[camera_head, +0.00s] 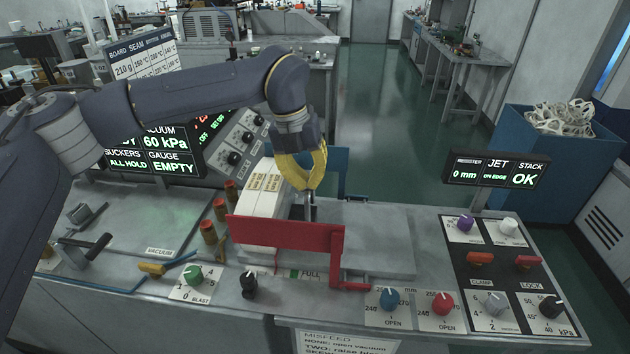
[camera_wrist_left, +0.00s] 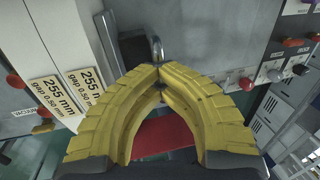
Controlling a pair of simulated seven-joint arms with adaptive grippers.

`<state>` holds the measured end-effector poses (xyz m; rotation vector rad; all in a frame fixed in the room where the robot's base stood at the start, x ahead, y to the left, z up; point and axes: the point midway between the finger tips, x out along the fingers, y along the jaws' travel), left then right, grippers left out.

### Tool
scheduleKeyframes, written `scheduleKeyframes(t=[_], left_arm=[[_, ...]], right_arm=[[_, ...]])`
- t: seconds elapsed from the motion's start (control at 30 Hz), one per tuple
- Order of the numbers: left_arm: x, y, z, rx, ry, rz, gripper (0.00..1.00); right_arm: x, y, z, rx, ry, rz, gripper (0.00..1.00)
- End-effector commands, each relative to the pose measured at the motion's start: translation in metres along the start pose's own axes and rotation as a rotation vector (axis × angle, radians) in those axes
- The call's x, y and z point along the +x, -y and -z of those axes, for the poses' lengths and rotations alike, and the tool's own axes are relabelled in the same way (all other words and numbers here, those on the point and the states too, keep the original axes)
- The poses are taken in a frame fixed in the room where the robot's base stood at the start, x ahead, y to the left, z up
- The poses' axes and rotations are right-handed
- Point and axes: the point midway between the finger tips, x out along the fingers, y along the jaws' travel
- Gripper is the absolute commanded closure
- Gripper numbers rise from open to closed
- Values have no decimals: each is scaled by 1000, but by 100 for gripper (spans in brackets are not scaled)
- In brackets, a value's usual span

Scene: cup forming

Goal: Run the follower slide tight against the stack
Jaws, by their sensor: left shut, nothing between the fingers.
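The stack of white blanks (camera_head: 262,215) stands upright left of centre, with tan labels on top; in the left wrist view the labels (camera_wrist_left: 48,95) read 255 mm. A red bracket (camera_head: 285,234) runs along its near side and extends right. My left gripper (camera_head: 311,188) points down just right of the stack, its yellow fingers shut and empty. A small metal post (camera_head: 310,208) stands at the fingertips; its hooked top (camera_wrist_left: 156,46) shows beyond them in the left wrist view. I cannot tell surely whether this post belongs to the follower slide. My right gripper is out of view.
The grey plate (camera_head: 375,240) right of the post is clear. A blue bracket (camera_head: 333,165) stands behind the gripper. Orange-capped posts (camera_head: 208,232) stand left of the stack. Knobs line the front edge, and a control panel (camera_head: 505,270) with a display (camera_head: 495,170) is at right.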

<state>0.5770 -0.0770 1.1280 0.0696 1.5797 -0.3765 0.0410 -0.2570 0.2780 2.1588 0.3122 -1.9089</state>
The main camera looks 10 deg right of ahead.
Motion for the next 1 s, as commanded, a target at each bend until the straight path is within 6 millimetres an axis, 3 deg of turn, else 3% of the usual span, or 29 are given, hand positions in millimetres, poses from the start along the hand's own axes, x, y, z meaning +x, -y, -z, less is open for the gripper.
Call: scheduleKeyframes(t=[0.13,0.4,0.77,1.0], left_arm=[[4,-2,2,-3,-8,-5,98],[3,-1,1,-1,-5,-2,67],[-4,0,0,-1,-1,-1,66],[-38,0,0,-1,1,-1,66]], right_arm=[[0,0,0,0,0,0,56],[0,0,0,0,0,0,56],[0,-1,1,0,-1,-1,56],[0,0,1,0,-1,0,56]])
